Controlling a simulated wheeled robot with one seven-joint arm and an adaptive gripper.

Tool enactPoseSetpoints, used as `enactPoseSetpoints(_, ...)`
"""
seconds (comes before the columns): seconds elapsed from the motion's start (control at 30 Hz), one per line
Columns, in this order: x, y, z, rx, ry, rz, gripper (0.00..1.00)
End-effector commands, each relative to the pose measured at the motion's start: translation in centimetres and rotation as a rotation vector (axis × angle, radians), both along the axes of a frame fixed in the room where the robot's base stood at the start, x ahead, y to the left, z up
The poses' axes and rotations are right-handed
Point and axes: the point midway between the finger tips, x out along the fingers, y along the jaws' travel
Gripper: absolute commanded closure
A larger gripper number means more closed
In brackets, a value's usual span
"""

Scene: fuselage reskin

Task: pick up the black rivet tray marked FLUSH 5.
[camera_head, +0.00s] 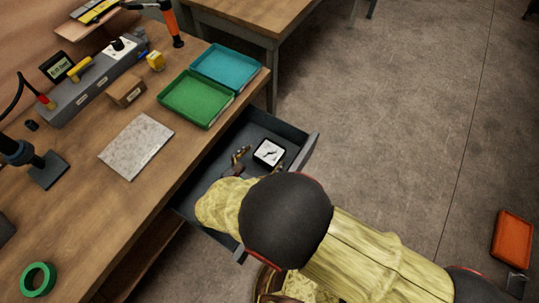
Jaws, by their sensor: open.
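I cannot make out a black tray marked FLUSH 5 in this view. The open grey drawer (311,148) under the bench holds a square white-faced dial gauge (268,152) with a black frame. Small brass-coloured pieces lie beside the gauge. My arm, in a pale yellow sleeve with dark joints, reaches over the front of the drawer and hides part of its inside. My gripper does not show; the arm's own links may cover it.
The wooden bench (75,225) carries a green tray (197,99), a teal tray (226,66), a speckled plate (137,147), a cardboard box (126,92) and a green tape ring (38,265). A red-orange tray (513,239) lies on the right. The grey floor (400,110) beyond the drawer is clear.

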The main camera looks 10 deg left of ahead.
Motion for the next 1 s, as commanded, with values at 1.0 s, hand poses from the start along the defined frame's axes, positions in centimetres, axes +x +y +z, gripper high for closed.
enactPoseSetpoints(1.0, 2.8, -1.2, -1.4, -0.001, 0.001, -0.001, 0.38)
